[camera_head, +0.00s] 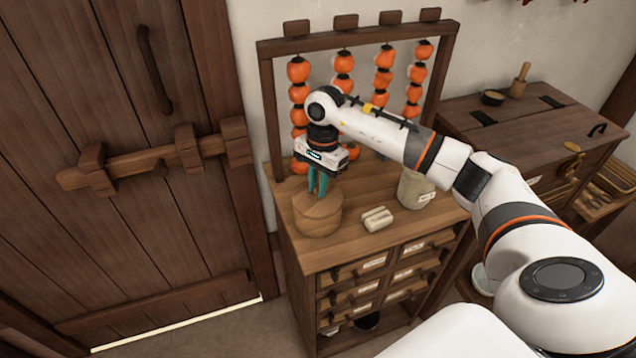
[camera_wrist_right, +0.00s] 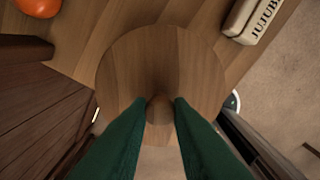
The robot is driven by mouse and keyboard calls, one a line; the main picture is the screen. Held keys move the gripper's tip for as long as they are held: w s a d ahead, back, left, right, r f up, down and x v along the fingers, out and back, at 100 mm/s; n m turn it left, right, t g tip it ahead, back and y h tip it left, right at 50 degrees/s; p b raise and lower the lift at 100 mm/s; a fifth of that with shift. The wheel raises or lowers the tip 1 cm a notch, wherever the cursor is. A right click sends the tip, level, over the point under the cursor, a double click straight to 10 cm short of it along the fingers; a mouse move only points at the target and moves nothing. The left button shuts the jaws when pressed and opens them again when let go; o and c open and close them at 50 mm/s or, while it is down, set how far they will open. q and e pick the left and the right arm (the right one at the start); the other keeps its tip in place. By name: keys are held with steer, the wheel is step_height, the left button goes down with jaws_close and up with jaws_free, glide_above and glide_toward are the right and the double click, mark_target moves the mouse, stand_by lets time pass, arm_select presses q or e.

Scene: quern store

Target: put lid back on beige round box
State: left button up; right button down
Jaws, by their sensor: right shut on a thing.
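The beige round box (camera_head: 316,226) stands on the wooden cabinet top near its left front corner. Its round wooden lid (camera_wrist_right: 160,60) is over the box's mouth. In the wrist view the lid hides the box's inside; I cannot tell if it is fully seated. My right gripper (camera_head: 318,190) points down from above, with its green fingers shut on the lid's small knob (camera_wrist_right: 160,108). The fingers also show in the right wrist view (camera_wrist_right: 160,112), one on each side of the knob. My left gripper is not in view.
A pale labelled block (camera_head: 377,219) lies right of the box, and a beige sack (camera_head: 415,190) stands farther right. Strings of orange fruit (camera_head: 384,75) hang from a wooden frame (camera_head: 268,110) behind. The cabinet top (camera_head: 350,247) is bare in front. A barred door (camera_head: 110,200) is at left.

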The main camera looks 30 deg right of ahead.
stand_by(0.8)
steer(key=c, duration=0.7)
jaws_free()
steer(key=shift+c, duration=0.2)
steer(key=shift+r, duration=0.1)
steer(key=shift+r+p, duration=1.55)
steer(key=shift+r, duration=1.85)
jaws_close()
